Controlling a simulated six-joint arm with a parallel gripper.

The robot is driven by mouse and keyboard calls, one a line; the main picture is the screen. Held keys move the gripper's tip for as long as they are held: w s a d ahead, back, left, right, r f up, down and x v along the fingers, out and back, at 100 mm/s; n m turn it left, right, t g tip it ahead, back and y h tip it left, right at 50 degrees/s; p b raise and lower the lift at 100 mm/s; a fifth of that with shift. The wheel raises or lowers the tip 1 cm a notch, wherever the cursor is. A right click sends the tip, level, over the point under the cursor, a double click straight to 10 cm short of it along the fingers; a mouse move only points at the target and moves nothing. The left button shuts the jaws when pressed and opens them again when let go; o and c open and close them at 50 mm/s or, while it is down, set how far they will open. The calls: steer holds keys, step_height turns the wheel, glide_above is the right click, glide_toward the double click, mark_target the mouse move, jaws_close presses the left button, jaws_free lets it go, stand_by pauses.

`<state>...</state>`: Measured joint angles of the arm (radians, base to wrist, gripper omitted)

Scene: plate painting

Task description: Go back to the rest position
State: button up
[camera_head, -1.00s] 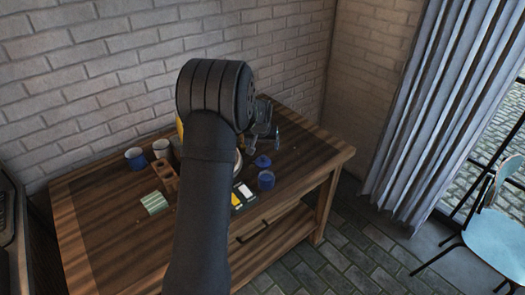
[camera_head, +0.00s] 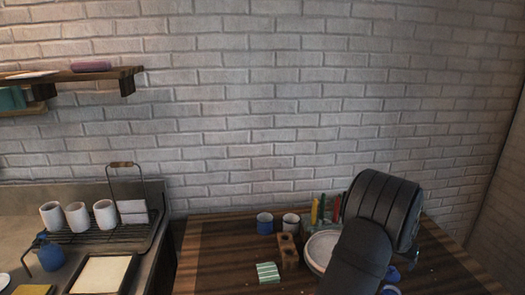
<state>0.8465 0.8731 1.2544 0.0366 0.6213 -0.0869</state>
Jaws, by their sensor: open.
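My dark arm rises over the right part of the wooden table (camera_head: 215,262) and covers much of what lies there. My gripper (camera_head: 413,254) is mostly hidden behind the arm; only a small grey part shows at its right edge, above the table. It is open, and I see nothing held in it. A white plate (camera_head: 314,252) lies on the table left of the arm, partly covered by it.
Blue items (camera_head: 391,273) sit right of the arm. A counter holds a rack with white cups (camera_head: 77,217).

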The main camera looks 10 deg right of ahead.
steer(key=x, duration=0.7)
steer(key=shift+w+f, duration=0.1)
steer(key=shift+f, duration=0.2)
steer(key=shift+r, duration=1.05)
